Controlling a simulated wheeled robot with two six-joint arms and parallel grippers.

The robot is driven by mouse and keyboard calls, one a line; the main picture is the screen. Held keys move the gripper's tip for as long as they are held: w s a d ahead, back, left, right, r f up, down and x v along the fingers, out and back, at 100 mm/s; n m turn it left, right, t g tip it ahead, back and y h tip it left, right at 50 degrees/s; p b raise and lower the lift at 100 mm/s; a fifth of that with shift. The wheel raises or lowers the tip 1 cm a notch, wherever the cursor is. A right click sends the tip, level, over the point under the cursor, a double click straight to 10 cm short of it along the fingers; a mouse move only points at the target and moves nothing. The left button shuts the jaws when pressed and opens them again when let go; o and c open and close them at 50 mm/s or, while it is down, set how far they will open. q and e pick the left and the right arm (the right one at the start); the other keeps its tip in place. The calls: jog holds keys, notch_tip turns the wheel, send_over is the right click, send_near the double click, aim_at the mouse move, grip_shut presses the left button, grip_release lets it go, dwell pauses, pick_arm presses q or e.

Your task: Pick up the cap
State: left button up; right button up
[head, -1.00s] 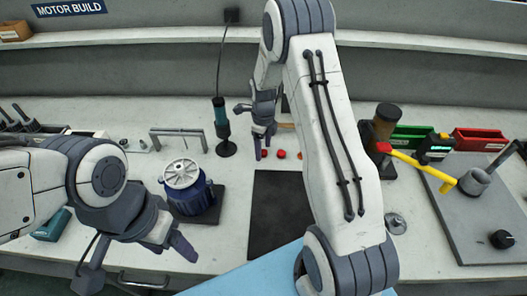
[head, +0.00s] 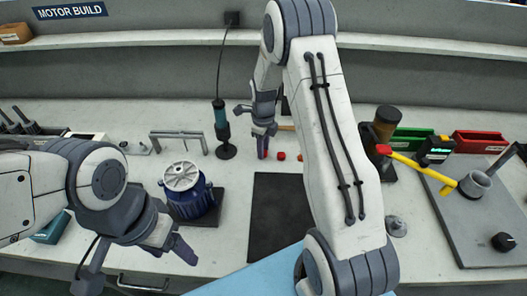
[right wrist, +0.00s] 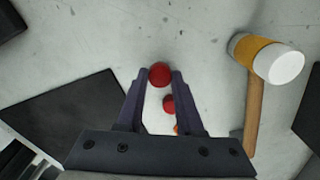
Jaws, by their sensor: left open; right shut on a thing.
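In the right wrist view a round red cap (right wrist: 160,74) sits between the fingertips of my right gripper (right wrist: 160,80), which is shut on it. Two more small caps, one red (right wrist: 168,104) and one orange-red (right wrist: 176,128), lie behind it between the fingers. My left gripper (head: 172,246) is open and empty at the front left, before the blue motor (head: 187,190).
A mallet (right wrist: 266,58) lies right of the caps in the right wrist view. A black mat (head: 275,215) lies in front. A dark screwdriver in a stand (head: 221,128) is left of the right gripper. Green (head: 411,139) and red bins (head: 478,141) stand at the right.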

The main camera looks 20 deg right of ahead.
notch_tip(320, 180, up, 3)
jog(key=shift+w+r, duration=0.1)
jog(key=s+d+r+b, duration=0.1)
jog(key=s+d+r, duration=0.5)
jog(key=s, duration=0.3)
jog(key=shift+s+d+r+b, duration=0.15)
jog(key=shift+d+r+b, duration=0.2)
jog(key=shift+d, duration=0.3)
